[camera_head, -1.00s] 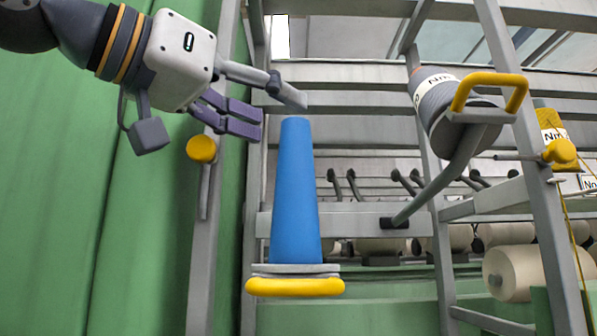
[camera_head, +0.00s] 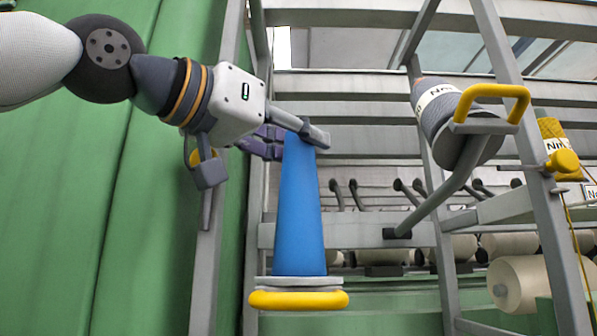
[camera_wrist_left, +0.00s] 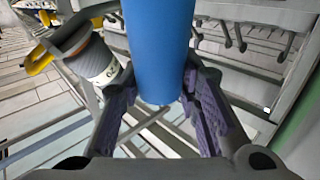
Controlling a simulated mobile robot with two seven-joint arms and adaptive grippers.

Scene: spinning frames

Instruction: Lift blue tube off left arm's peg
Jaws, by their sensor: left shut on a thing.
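The blue tube (camera_head: 298,215) is a tall cone standing upright on a grey disc with a yellow rim (camera_head: 298,299) in the head view. My left gripper (camera_head: 295,140) comes in from the left and is shut on the tube near its narrow top. In the left wrist view the blue tube (camera_wrist_left: 160,50) runs between the two purple finger pads of my left gripper (camera_wrist_left: 155,100), one on each side. The peg inside the tube is hidden. My right gripper is not in view.
A grey yarn cone (camera_head: 455,122) sits on the right arm behind a yellow handle (camera_head: 492,97). A yellow yarn cone (camera_head: 556,135) is further right. Frame posts (camera_head: 540,190) stand to the right, a green wall (camera_head: 70,220) to the left. Cream spools (camera_head: 525,283) lie behind.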

